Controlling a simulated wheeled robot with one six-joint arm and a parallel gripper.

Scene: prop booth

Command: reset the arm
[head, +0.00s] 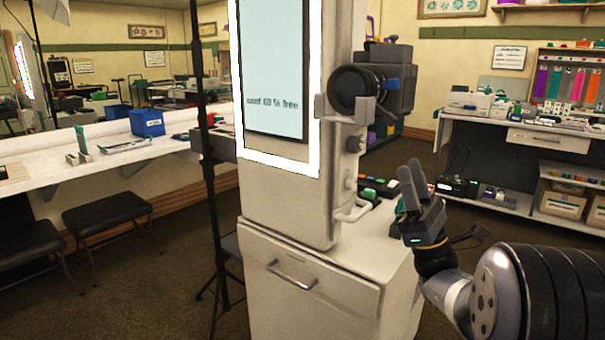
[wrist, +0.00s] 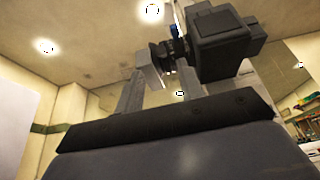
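My arm reaches in from the lower right of the head view. My gripper (head: 411,168) points upward beside the kiosk-like booth unit, above its counter. In the wrist view the two fingers of my gripper (wrist: 161,75) stand apart with a clear gap between them and hold nothing. The wrist view looks up past the fingers to the ceiling, with the dark camera (wrist: 226,45) above and behind them. The same camera (head: 372,88) is mounted on the right side of the unit in the head view, above and left of my gripper.
The white booth unit (head: 290,215) with a lit screen (head: 290,65) stands close, left of my arm. Its counter holds small coloured items (head: 377,188). A shelf desk (head: 520,135) stands at right. A blue bin (head: 147,122) sits on the left counter. Carpet between unit and desk looks free.

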